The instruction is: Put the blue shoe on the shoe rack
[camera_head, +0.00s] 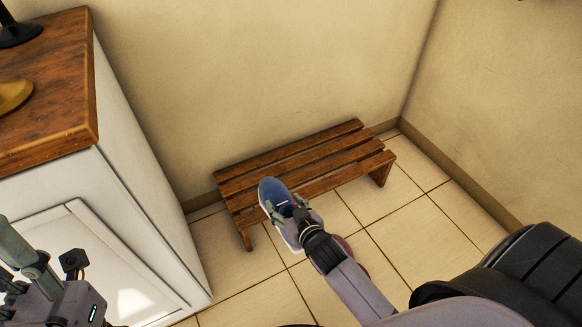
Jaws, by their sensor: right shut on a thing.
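The blue shoe (270,191) has a pale sole and is held at the front edge of the shoe rack. My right gripper (283,211) is shut on it, and the gripper hides part of the shoe. From this angle I cannot tell whether the shoe touches the rack. The shoe rack (312,155) is a low brown wooden bench with slats, standing against the back wall, and its top looks bare. My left gripper (22,262) is partly in view at the lower left, away from the shoe; its opening is unclear.
A white cabinet (143,215) with a brown wooden top (62,95) stands at the left. A brass-coloured object (12,95) and a black one (18,33) sit on that top. A reddish thing (352,252) is mostly hidden behind my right arm. Tiled floor is clear right of the rack.

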